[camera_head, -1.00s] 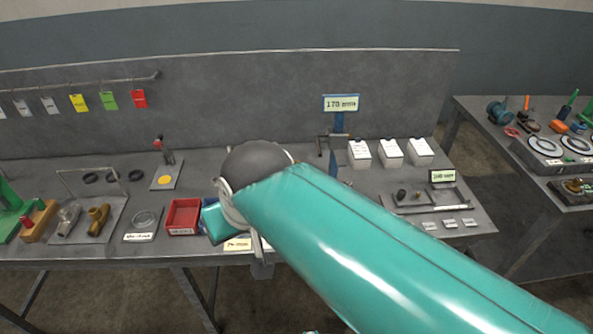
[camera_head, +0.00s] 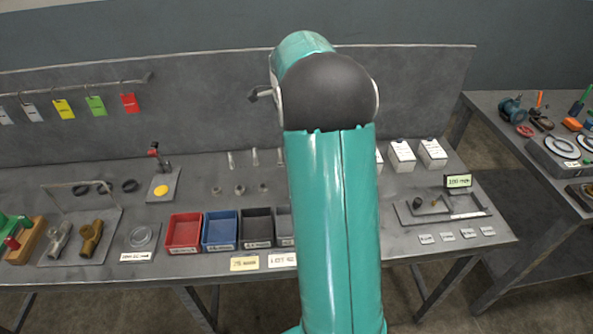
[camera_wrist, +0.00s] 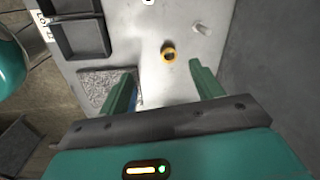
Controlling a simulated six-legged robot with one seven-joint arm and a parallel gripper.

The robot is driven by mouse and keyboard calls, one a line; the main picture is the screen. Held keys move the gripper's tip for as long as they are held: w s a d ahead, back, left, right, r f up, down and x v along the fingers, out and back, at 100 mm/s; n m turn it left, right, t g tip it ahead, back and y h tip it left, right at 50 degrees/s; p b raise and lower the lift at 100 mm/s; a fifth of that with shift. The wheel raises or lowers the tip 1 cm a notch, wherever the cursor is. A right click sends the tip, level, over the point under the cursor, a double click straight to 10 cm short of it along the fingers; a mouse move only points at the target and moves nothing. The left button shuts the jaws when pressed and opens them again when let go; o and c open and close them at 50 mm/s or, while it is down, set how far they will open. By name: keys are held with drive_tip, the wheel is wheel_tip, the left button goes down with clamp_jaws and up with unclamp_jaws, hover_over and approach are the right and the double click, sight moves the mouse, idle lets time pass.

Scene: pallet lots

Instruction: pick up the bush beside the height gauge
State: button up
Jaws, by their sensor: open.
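In the wrist view a small brass-yellow ring, which looks like a bush (camera_wrist: 168,50), rests on a pale grey surface. My gripper (camera_wrist: 162,72) is open and empty, its two green fingers apart, with the ring ahead of the gap between them and not touched. A small blue part shows beside the left finger; I cannot tell whether it belongs to the height gauge. In the head view my arm covers the middle of the bench, and I cannot make out the height gauge or the gripper's fingers there.
A pale cylinder (camera_wrist: 200,29) lies near the ring. Dark bins and a speckled grey pad (camera_wrist: 101,86) are to the left. In the head view, a red bin (camera_head: 184,232), a blue bin (camera_head: 220,230), small rings (camera_head: 239,189) and a tray (camera_head: 442,207) stand on the bench.

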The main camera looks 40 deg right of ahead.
drive_tip(key=d+f+m, duration=0.1)
drive_tip(key=d+f, duration=0.1)
drive_tip(key=f, duration=0.2)
drive_tip(key=d+f+m, duration=0.1)
drive_tip(key=d+f, duration=0.1)
drive_tip(key=f, duration=0.2)
drive_tip(key=d+f+m, duration=0.1)
drive_tip(key=d+f, duration=0.1)
drive_tip(key=f, duration=0.3)
drive_tip(key=shift+w+d+f+m+g, duration=0.1)
drive_tip(key=shift+w+m+g, duration=0.05)
drive_tip(key=shift+m+g, duration=0.2)
drive_tip(key=shift+f, duration=3.1)
drive_tip(key=shift+r, duration=0.1)
drive_tip(key=c, duration=1.2)
